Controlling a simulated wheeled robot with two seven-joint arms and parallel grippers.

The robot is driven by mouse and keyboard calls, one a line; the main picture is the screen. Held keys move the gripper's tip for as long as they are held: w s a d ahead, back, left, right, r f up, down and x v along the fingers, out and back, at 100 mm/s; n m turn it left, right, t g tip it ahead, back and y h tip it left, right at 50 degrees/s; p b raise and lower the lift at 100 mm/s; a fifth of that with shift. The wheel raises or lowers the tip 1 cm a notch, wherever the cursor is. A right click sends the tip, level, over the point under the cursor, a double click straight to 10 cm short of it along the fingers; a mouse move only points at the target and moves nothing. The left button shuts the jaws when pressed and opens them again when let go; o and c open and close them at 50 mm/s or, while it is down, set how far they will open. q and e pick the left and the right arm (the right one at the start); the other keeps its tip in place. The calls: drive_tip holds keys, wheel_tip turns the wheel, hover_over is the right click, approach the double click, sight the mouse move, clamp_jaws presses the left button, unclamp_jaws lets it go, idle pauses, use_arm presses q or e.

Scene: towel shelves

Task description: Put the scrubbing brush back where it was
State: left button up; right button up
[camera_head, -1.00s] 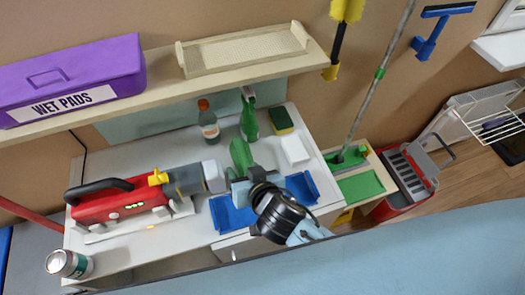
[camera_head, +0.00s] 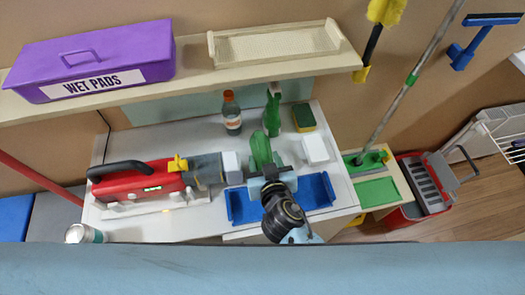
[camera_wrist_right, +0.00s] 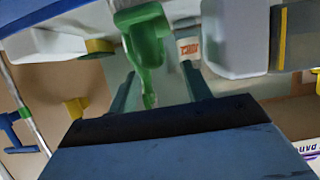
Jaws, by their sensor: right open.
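A green object with a rounded upper end, likely the scrubbing brush (camera_head: 262,149), stands upright behind the blue tray (camera_head: 319,190) on the white counter. My right gripper (camera_head: 268,172) is directly in front of it, above the tray, and hides its lower part. In the right wrist view the green object (camera_wrist_right: 145,45) shows between the two spread fingers of my right gripper (camera_wrist_right: 160,92). The fingers are open, and I see no clear contact. My left gripper is not in view.
A red and grey machine (camera_head: 140,184) lies left of the tray. An orange-capped bottle (camera_head: 232,115), a green spray bottle (camera_head: 272,115), a sponge (camera_head: 304,117) and a white block (camera_head: 315,149) stand close behind. A shelf with a purple box (camera_head: 95,60) overhangs the back.

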sight(264, 152)
drive_tip(key=shift+d+p+x, duration=0.15)
drive_tip(key=shift+x, duration=1.15)
drive_tip(key=shift+d+p+x, duration=0.1)
drive_tip(key=shift+p+x, duration=0.05)
drive_tip(key=shift+x, duration=1.15)
drive_tip(key=shift+w, duration=0.1)
clamp_jaws()
